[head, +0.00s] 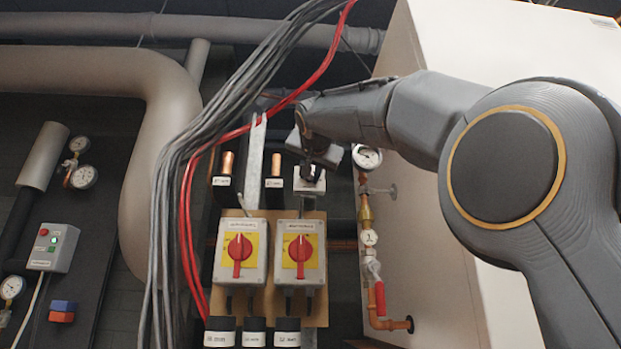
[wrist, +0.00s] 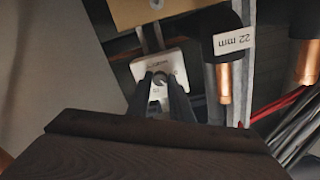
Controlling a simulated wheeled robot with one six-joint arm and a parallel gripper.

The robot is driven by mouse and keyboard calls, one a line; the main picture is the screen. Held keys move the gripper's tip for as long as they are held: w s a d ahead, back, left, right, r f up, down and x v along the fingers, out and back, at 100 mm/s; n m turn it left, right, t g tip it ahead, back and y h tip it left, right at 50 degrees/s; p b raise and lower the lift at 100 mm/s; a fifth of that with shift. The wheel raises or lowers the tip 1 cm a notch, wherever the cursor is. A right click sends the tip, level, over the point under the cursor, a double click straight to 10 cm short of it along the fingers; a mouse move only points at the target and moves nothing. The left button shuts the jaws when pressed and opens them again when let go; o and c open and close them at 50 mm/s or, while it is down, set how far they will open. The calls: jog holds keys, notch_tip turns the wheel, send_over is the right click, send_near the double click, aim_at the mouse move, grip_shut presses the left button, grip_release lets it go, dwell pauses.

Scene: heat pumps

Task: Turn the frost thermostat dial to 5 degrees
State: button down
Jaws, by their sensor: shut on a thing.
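The frost thermostat is a small white box (head: 315,185) above and to the right of the right-hand yellow isolator in the head view. It also shows in the wrist view (wrist: 147,63), with small printed marks too small to read. My gripper (wrist: 160,76) is shut on its small round grey dial (wrist: 160,79), with one dark finger on each side. In the head view my gripper (head: 311,170) reaches down to the box and hides most of its face. The angle of the dial and its setting cannot be read.
Two isolators with red handles (head: 239,254) (head: 299,254) sit just below. Copper pipes with black insulation (wrist: 224,80) run beside the thermostat. Grey and red cables (head: 190,180) hang to the left. A pressure gauge (head: 367,158) and the white cabinet (head: 440,230) are close on the right.

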dwell(0.4)
jog(key=c, duration=1.6)
grip_release()
jog(key=s+b, duration=0.2)
jog(key=s, duration=0.5)
jog(key=shift+s, duration=0.4)
jog(key=shift+r, duration=0.1)
